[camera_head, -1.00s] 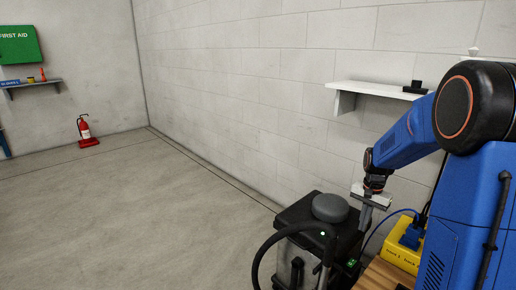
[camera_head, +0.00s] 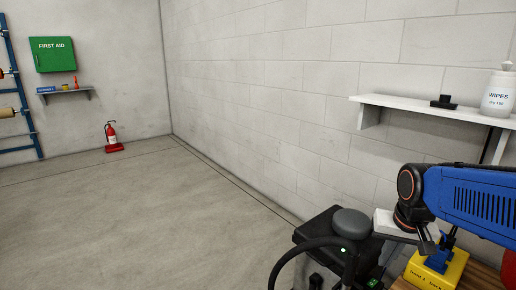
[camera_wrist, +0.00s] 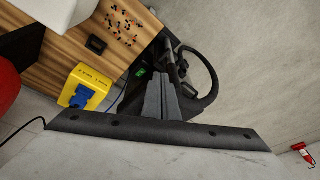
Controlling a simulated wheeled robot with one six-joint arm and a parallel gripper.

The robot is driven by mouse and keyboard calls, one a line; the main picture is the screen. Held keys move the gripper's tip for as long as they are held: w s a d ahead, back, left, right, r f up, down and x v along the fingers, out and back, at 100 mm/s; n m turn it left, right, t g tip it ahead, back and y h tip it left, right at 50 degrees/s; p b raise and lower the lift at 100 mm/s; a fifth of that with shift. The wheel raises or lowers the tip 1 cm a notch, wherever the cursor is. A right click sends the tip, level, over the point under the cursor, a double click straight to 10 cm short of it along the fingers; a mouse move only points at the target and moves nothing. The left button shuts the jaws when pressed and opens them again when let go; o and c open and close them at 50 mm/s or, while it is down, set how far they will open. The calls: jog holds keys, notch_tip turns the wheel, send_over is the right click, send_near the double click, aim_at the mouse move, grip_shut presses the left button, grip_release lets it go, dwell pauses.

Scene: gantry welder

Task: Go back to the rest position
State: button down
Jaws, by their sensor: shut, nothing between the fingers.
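My gripper (camera_head: 428,246) hangs at the end of my blue arm at the lower right of the head view, over the bench area near the yellow block. Its fingers are small and partly hidden there. In the wrist view the two grey fingers (camera_wrist: 161,98) lie together, shut, with nothing between them. Behind them is the black machine with a curved hose, which the gripper appears apart from.
A black machine with a grey dome (camera_head: 351,222) stands left of my gripper. A yellow block (camera_wrist: 86,88) with a blue part sits on the wooden bench (camera_wrist: 60,50). A white shelf (camera_head: 400,106) holds a wipes tub (camera_head: 498,95). Left floor is clear; a fire extinguisher (camera_head: 113,137) stands at the far wall.

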jog(key=s+a+n+t, duration=0.1)
jog(key=s+a+n, duration=0.2)
jog(key=s, duration=0.8)
jog(key=shift+a+t, duration=0.2)
jog(key=shift+t, duration=0.1)
jog(key=c, duration=2.3)
grip_release()
jog(key=shift+s+f+n, duration=0.1)
jog(key=shift+s+n, duration=0.1)
jog(key=shift+n, duration=0.1)
jog(key=o, duration=0.9)
jog(key=shift+s, duration=0.1)
jog(key=shift+o, duration=0.2)
jog(key=n+g+y, duration=0.2)
jog(key=n+g, duration=0.4)
jog(key=n, duration=0.2)
send_over(373, 282)
jog(key=w+d, duration=0.2)
jog(key=d, duration=0.1)
notch_tip(373, 282, down, 12)
jog(key=a+f, duration=0.1)
jog(key=f, duration=0.4)
jog(key=s+a+f, duration=0.1)
jog(key=f, duration=1.1)
jog(key=shift+s+a, duration=0.4)
